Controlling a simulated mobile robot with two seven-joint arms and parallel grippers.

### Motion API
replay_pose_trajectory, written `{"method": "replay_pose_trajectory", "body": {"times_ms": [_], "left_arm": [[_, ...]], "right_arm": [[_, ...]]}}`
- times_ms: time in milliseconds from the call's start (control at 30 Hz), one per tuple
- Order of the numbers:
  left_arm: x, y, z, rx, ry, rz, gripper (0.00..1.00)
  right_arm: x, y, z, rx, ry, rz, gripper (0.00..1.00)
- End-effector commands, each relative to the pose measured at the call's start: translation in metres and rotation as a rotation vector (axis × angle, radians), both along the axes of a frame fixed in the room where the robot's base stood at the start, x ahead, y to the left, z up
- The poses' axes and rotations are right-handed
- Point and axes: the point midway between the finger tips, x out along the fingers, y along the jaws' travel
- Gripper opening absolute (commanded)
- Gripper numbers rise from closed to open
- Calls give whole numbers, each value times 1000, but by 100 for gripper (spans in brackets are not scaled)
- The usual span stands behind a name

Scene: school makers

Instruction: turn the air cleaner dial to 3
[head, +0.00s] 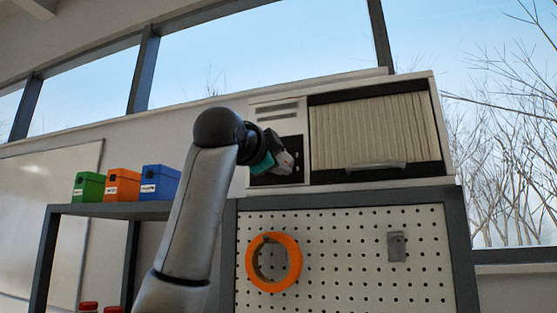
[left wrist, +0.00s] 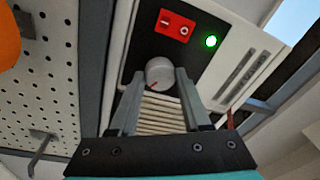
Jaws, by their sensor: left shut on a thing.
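The air cleaner (head: 370,132) is a pale box on top of the pegboard frame, with a pleated filter at its right and a dark control panel at its left. In the left wrist view its grey round dial (left wrist: 160,72) sits on the black panel (left wrist: 150,45), with a small red mark at its lower edge. No numbers around it can be read. My left gripper (head: 284,162) is at the panel in the head view and hides the dial there. In the left wrist view its fingers (left wrist: 158,80) are shut on the dial. My right gripper is out of view.
A red switch (left wrist: 175,25) and a lit green lamp (left wrist: 211,41) are near the dial. Below the cleaner, an orange ring (head: 273,262) and a grey hook (head: 396,246) are on the pegboard (head: 340,250). Green, orange and blue boxes (head: 160,182) stand on a shelf at left.

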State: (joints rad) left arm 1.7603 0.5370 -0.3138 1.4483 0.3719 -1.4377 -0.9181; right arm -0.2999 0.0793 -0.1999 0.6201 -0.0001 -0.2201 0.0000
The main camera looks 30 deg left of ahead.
Motion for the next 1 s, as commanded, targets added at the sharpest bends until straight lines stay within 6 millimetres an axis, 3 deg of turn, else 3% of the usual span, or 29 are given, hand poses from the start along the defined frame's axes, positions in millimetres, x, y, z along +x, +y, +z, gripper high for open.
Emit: {"method": "replay_pose_trajectory", "body": {"times_ms": [33,267,633,767,1000], "left_arm": [[0,0,0,3,0,1,51],[0,0,0,1,-1,1,77],[-7,-1,-1,0,-3,1,78],[-26,-5,-4,1,-5,1,78],[-84,-15,-11,2,-7,0,78]], "right_arm": [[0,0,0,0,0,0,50],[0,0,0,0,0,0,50],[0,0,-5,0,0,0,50],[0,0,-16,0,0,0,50],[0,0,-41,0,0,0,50]]}}
